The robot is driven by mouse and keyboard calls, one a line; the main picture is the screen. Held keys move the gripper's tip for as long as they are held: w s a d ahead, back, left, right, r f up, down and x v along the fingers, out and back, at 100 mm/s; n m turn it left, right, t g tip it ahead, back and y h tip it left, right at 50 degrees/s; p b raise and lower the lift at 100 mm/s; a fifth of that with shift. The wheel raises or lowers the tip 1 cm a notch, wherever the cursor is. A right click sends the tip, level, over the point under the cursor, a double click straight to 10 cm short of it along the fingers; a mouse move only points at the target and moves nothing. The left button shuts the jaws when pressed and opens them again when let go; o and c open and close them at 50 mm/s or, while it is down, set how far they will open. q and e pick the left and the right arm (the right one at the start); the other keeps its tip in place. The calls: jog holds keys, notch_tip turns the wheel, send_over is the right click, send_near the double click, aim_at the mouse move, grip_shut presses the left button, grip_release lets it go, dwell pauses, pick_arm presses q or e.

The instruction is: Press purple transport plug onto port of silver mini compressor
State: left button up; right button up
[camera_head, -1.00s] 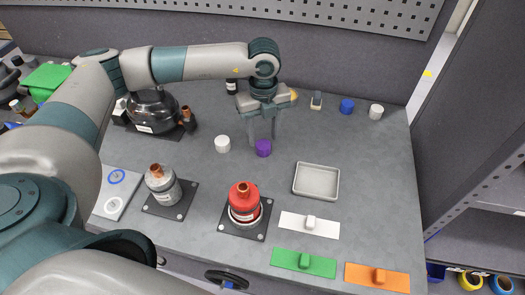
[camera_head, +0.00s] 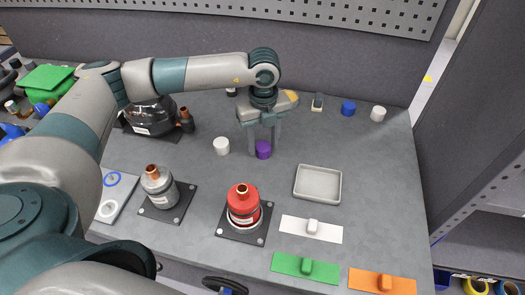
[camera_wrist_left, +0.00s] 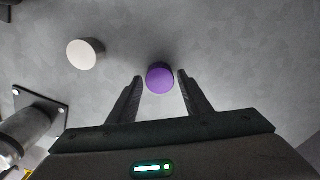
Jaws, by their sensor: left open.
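The purple transport plug (camera_head: 263,149) stands on the grey bench top. My left gripper (camera_head: 264,150) is above and around it, pointing down and open. In the left wrist view the plug (camera_wrist_left: 160,77) sits between the two fingertips (camera_wrist_left: 160,76), with a gap showing on each side. The silver mini compressor (camera_head: 159,186), with a copper port (camera_head: 152,170) on top, stands on a black plate at the left front. Part of it shows at the left edge of the wrist view (camera_wrist_left: 25,130). My right gripper is not in view.
A white plug (camera_head: 221,146) stands just left of my gripper. A red compressor (camera_head: 243,202) and a grey tray (camera_head: 297,183) are in front. A black compressor (camera_head: 150,117) stands at the back left. Blue (camera_head: 348,108) and white (camera_head: 378,114) caps stand at the back right.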

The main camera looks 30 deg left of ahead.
aim_at(263, 147)
pick_arm(q)
jog(key=c, duration=0.8)
jog(key=shift+r+p, duration=0.4)
jog(key=shift+r, duration=0.25)
jog(key=shift+r+p, duration=0.85)
jog(key=shift+r, duration=1)
